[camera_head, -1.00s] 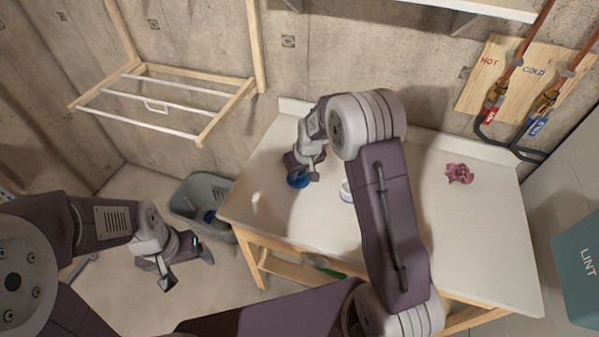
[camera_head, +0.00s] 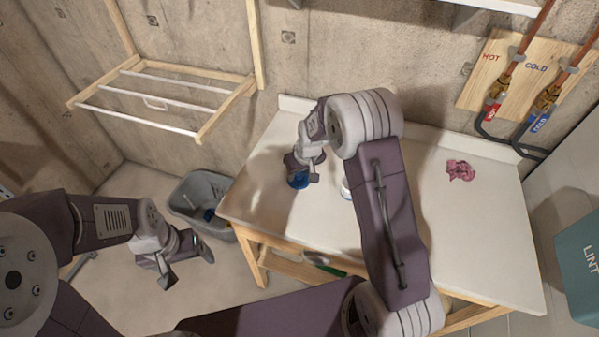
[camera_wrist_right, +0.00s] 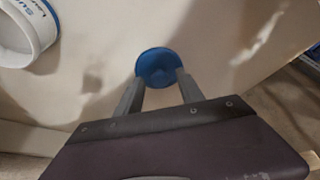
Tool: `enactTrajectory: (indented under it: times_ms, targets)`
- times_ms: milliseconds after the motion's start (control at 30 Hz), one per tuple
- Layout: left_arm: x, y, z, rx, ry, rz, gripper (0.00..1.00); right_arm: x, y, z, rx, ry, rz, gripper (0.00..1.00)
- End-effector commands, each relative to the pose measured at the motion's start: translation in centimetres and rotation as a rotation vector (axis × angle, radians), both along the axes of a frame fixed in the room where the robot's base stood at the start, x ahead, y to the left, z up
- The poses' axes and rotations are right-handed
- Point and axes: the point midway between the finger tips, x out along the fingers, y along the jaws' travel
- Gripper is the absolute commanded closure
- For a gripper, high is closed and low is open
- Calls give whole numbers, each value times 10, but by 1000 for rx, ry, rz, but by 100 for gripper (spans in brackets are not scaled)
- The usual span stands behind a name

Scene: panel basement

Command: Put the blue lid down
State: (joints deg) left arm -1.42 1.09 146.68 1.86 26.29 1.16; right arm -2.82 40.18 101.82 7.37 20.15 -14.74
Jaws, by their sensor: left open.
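The blue lid (camera_head: 298,182) is over the left part of the white table (camera_head: 270,205). In the right wrist view the round blue lid (camera_wrist_right: 158,66) sits between the two fingertips of my right gripper (camera_wrist_right: 160,78), which touch its sides. That gripper is shut on it, and a dark shadow lies on the tabletop to the left. In the head view my right gripper (camera_head: 305,176) partly covers the lid; any gap to the table is hard to judge. My left gripper (camera_head: 187,268) is open and empty, low over the floor left of the table.
A white tub with blue lettering (camera_wrist_right: 22,35) stands on the table, mostly hidden behind my right arm in the head view (camera_head: 346,190). A pink crumpled cloth (camera_head: 460,170) lies farther right. A grey bin (camera_head: 182,203) stands on the floor left of the table.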

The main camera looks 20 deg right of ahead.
Motion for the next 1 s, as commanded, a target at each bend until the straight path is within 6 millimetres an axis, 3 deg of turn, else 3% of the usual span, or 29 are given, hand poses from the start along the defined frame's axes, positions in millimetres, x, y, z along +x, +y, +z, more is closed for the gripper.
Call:
enactTrajectory:
  times_ms: [267, 367, 700, 833, 1000]
  targets:
    - [0, 0, 8, 0, 0, 0, 16, 0, 0, 10, 0, -1, 0, 55]
    - [0, 0, 9, 0, -1, 0, 16, -2, 0, 23, 0, -5, 0, 55]
    - [0, 0, 8, 0, 0, 0, 16, -29, -6, 104, 0, -5, 0, 55]
    - [0, 0, 8, 0, 0, 0, 16, -34, -7, 120, 1, -2, -1, 55]
    - [0, 0, 8, 0, 0, 0, 16, -37, -7, 127, 0, 1, -1, 55]
